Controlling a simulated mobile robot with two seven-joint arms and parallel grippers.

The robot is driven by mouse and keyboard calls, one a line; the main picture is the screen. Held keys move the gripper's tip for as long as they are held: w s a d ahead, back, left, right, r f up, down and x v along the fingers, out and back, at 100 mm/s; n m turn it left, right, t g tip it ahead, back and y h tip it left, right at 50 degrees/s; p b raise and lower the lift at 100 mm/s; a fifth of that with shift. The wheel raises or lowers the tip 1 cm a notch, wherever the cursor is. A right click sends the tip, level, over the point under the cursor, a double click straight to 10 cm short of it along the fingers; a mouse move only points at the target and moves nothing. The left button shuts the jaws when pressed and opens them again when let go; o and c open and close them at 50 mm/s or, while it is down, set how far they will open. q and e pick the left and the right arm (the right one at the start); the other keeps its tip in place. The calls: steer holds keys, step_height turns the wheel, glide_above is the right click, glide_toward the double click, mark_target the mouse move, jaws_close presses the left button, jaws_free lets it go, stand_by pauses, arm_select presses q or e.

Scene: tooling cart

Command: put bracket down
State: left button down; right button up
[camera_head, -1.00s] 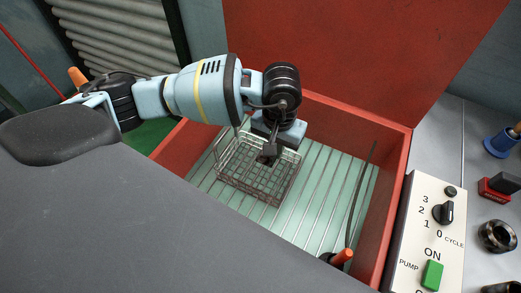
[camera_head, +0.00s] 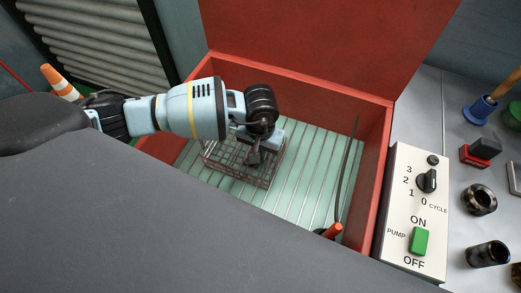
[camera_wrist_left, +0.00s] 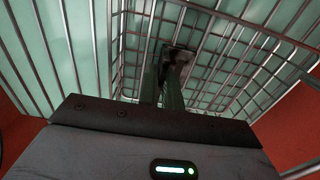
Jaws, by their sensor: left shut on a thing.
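A wire basket (camera_head: 232,174) sits on the pale green slatted floor of the red washer tub. My left gripper (camera_head: 253,155) reaches down over the basket from above and is shut on the dark bracket. In the left wrist view the bracket (camera_wrist_left: 179,54) shows as a small dark piece at the tips of the fingers, in front of the basket's wire mesh (camera_wrist_left: 225,75). I cannot tell whether the bracket touches the basket floor. My right gripper is in neither view.
The red tub wall (camera_head: 372,150) and raised red lid (camera_head: 320,45) surround the basket. A dark hose with an orange end (camera_head: 332,231) stands at the right inside. A control panel (camera_head: 415,215) and a bench with several parts lie further right.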

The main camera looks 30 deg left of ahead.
arm_select(q)
steer(key=shift+f, duration=0.15)
steer(key=c, duration=1.6)
jaws_free()
step_height(320, 180, up, 12)
steer(key=shift+r, duration=0.2)
